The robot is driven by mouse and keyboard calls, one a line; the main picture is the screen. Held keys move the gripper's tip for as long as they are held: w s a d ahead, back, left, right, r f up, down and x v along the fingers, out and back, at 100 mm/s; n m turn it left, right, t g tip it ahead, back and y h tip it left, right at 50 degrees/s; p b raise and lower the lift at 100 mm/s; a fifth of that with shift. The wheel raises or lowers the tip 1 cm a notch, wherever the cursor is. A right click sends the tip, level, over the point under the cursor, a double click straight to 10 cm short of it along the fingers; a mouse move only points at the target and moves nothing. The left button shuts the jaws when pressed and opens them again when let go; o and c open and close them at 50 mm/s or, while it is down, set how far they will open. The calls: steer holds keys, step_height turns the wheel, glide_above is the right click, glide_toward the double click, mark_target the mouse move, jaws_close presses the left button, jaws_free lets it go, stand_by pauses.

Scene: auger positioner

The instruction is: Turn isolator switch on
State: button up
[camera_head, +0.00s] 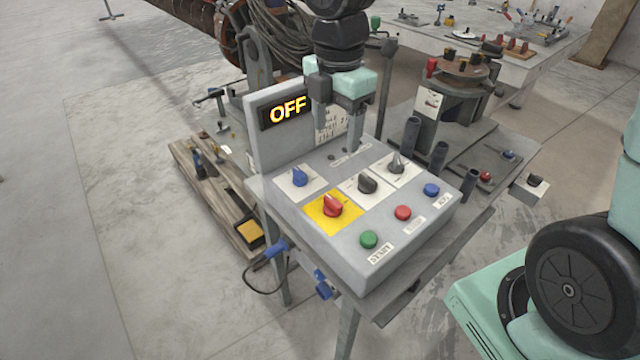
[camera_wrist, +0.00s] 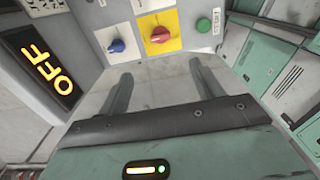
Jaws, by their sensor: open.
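The control box (camera_head: 290,215) stands on a metal table and its display (camera_head: 288,112) reads OFF. A red rotary switch (camera_head: 333,206) sits on a yellow plate (camera_head: 322,222) at the front left of the panel, and it also shows in the wrist view (camera_wrist: 160,34). No label naming the isolator is readable. A blue knob (camera_head: 300,177) is behind it to the left. My gripper (camera_head: 338,140) is above the rear of the panel, pointing down, with its fingers apart and nothing between them. In the wrist view the fingers (camera_wrist: 157,85) are spread below the knobs.
Black (camera_head: 367,183) and grey (camera_head: 396,163) knobs are on white plates to the right. Green (camera_head: 369,239), red (camera_head: 403,213) and blue (camera_head: 431,190) buttons line the front. The upright display panel (camera_head: 262,150) rises behind. Dark cylinders (camera_head: 440,155) stand to the right.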

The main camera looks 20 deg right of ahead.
mark_target(333, 200)
step_height(333, 200, down, 17)
steer(key=shift+s+f+b, duration=0.1)
steer(key=shift+f+b, duration=0.05)
steer(key=shift+b, duration=0.8)
steer(key=c, duration=1)
